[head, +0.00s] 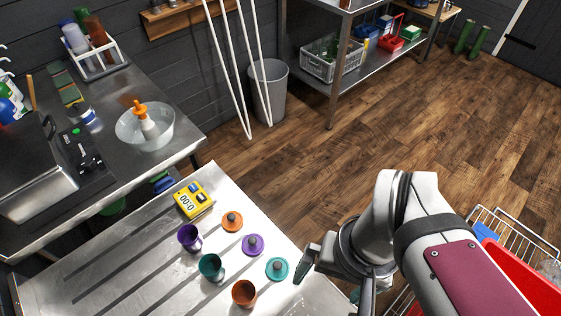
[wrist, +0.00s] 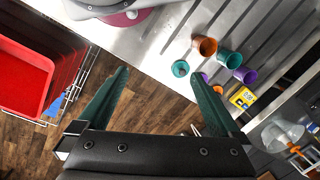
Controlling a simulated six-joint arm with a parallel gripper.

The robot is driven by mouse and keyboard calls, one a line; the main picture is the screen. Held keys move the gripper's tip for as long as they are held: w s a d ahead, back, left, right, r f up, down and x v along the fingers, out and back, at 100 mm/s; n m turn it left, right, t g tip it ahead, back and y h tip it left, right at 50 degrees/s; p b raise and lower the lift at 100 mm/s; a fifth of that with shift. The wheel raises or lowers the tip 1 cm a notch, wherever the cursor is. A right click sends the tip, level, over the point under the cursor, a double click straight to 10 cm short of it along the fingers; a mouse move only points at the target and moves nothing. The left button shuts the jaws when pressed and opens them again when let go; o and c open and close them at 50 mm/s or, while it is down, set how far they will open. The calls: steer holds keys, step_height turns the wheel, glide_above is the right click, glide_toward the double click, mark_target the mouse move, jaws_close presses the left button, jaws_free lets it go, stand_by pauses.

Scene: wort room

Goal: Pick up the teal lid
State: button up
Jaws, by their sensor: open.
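The teal lid (head: 277,269), a small disc with a dark knob, lies on the metal table (head: 130,235) beside the orange cup (head: 244,293). In the wrist view the teal lid (wrist: 180,68) appears between the fingertip lines, nearer the right finger. My gripper (head: 333,281) is open and empty, to the right of the lid and apart from it in the head view. Both its fingers show in the wrist view (wrist: 158,74). The purple lid (head: 253,245) and orange lid (head: 231,221) lie in a diagonal row with the teal one.
A teal cup (head: 211,267), a purple cup (head: 189,236) and a yellow timer (head: 193,199) stand on the table left of the lids. A wire rack with a red tray (wrist: 22,80) is beside the table. A sink counter (head: 95,165) is at the left.

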steer(key=w+a+f+n+h, duration=0.15)
steer(key=w+a+n, duration=0.3)
steer(key=n, duration=1.85)
glide_above(278, 264)
step_height(278, 264, down, 4)
step_height(278, 264, down, 16)
steer(key=shift+r, duration=0.1)
steer(key=c, duration=1.3)
steer(key=shift+o, duration=0.2)
